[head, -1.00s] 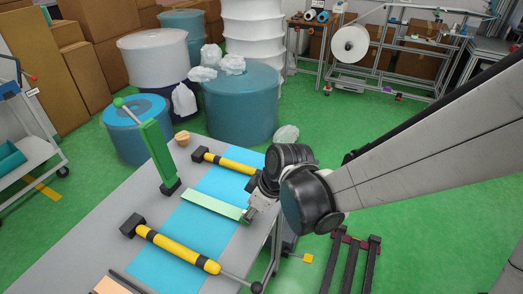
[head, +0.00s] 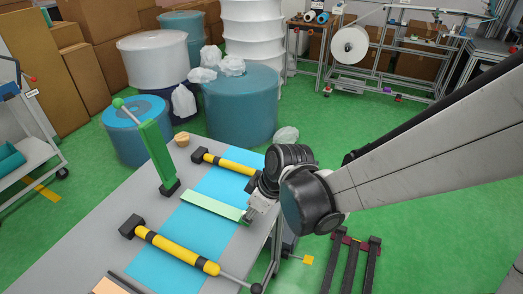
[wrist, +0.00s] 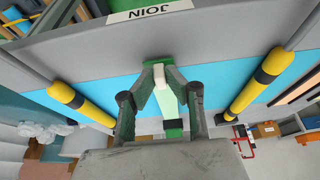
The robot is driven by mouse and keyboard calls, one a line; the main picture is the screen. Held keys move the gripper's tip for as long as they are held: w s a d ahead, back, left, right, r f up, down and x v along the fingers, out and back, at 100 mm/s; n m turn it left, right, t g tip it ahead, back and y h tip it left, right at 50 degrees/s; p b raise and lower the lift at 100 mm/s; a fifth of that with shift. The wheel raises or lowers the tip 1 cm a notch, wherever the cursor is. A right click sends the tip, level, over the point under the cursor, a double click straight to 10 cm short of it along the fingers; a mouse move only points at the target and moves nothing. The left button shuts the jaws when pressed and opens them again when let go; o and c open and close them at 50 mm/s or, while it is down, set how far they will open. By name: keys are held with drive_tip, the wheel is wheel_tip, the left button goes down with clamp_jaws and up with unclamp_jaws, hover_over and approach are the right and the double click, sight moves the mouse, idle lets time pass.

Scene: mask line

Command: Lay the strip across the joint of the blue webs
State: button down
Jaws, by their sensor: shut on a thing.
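A pale green strip (head: 210,206) extends across the width of the blue webs (head: 190,232) in the head view. I cannot tell whether it touches them. My gripper (head: 248,216) is shut on the strip's right end, at the table's right edge. In the wrist view my gripper's fingers (wrist: 160,74) close around a white block, with the pale green strip (wrist: 168,102) between them over the blue web (wrist: 225,84). The joint line of the webs is not visible.
Two yellow-and-black bars (head: 178,248) lie across the blue band on either side of the strip. A green lever post (head: 157,150) stands on the grey table (head: 75,258) beyond the strip's left end.

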drive_tip(key=shift+f+b, duration=0.3)
drive_tip(key=shift+b, duration=0.05)
idle(0.5)
drive_tip(key=c, duration=1.7)
unclamp_jaws()
drive_tip(key=shift+o, duration=0.2)
drive_tip(key=shift+r, duration=0.1)
drive_tip(key=v, duration=1.2)
drive_tip(key=s+d+r+m+t+h, duration=0.2)
drive_tip(key=d+m, duration=0.5)
drive_tip(key=d, duration=0.4)
drive_tip(key=s+d+r+m+t+h, duration=0.2)
drive_tip(key=d+m, duration=0.5)
drive_tip(key=d, duration=0.5)
drive_tip(key=shift+s+r+t, duration=0.65)
drive_tip(key=shift+s+t, duration=0.25)
drive_tip(key=shift+s, duration=0.35)
